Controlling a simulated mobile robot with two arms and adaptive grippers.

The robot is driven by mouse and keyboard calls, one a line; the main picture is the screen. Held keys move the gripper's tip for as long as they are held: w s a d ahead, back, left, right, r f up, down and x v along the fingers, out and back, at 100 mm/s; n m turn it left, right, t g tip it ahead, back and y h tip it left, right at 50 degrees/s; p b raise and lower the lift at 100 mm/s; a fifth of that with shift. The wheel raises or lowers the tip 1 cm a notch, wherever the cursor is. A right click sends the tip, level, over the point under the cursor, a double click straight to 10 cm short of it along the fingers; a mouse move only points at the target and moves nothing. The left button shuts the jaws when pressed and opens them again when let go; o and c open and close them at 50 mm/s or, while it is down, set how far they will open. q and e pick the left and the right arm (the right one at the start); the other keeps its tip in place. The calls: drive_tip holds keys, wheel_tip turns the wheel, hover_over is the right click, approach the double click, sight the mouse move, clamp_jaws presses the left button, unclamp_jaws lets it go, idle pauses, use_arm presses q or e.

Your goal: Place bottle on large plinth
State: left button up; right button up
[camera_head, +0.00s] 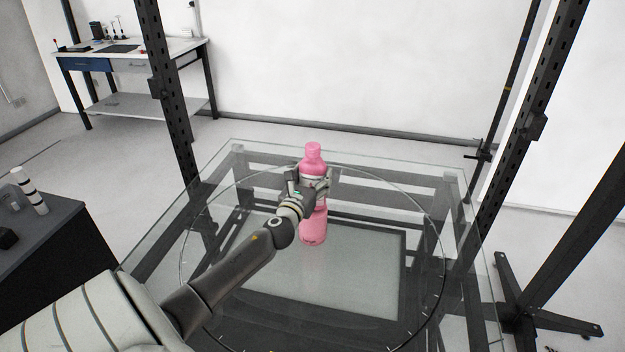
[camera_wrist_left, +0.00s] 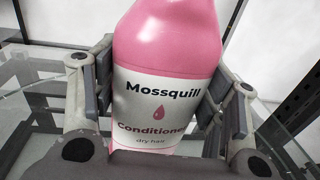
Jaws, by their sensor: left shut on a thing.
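A pink bottle (camera_head: 313,226) with a white label stands upright over the glass turntable, near its middle. In the left wrist view the same bottle (camera_wrist_left: 165,45) fills the centre, its label reading "Mossquill Conditioner dry hair". My left gripper (camera_head: 311,187) is shut on the bottle around its middle, with a finger on each side in the wrist view (camera_wrist_left: 160,95). I cannot tell whether the bottle's base touches the glass. I cannot pick out a large plinth for certain in either view. My right gripper is not in view.
The glass turntable top (camera_head: 215,300) has a round ring and a dark frame below. Dark perforated uprights (camera_head: 172,100) stand at its left and right (camera_head: 520,130). A dark cabinet (camera_head: 55,255) at left carries a striped cylinder (camera_head: 30,190). A workbench (camera_head: 130,60) stands behind.

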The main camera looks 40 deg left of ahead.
use_arm(q)
drive_tip(key=shift+f, duration=0.35)
drive_tip(key=o, duration=1.2)
drive_tip(key=shift+f, duration=0.15)
drive_tip(key=b+v, duration=0.2)
drive_tip(key=v, duration=1)
